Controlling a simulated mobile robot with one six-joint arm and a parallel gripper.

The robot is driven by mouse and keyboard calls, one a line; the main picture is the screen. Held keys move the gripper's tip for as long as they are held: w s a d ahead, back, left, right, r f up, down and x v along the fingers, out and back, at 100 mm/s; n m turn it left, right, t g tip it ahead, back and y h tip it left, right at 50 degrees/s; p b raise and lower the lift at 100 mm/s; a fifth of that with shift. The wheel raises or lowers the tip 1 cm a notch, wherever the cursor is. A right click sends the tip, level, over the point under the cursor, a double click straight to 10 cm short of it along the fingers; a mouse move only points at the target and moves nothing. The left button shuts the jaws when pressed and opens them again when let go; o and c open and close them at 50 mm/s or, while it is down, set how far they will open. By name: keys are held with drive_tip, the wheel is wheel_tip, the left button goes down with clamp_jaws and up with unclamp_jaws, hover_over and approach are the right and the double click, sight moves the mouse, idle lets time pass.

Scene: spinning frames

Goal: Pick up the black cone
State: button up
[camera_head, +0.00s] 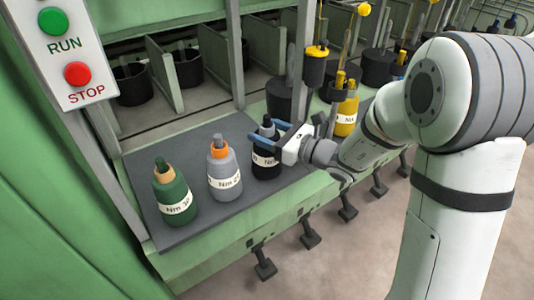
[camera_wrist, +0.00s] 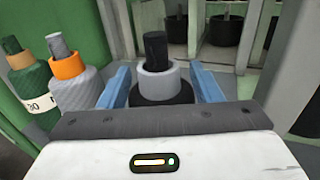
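The black cone (camera_head: 266,158) is a dark yarn cone with a white label, a grey collar and a black tip, standing upright on the grey mat (camera_head: 240,127). In the wrist view the black cone (camera_wrist: 160,88) sits in the middle, between the two blue fingers. My gripper (camera_head: 266,134) reaches in from the right, with its fingers on either side of the cone's upper part. In the wrist view my gripper (camera_wrist: 162,84) is open, with a gap at the left finger; whether the right finger touches is unclear. The cone's lower part is hidden there.
A grey cone with an orange collar (camera_head: 223,172) and a green cone (camera_head: 174,194) stand left of the black one on the mat. A yellow cone (camera_head: 346,113) stands to the right. Green dividers (camera_head: 164,75) and black pots (camera_head: 131,83) are behind.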

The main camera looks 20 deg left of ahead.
clamp_jaws()
idle(0.4)
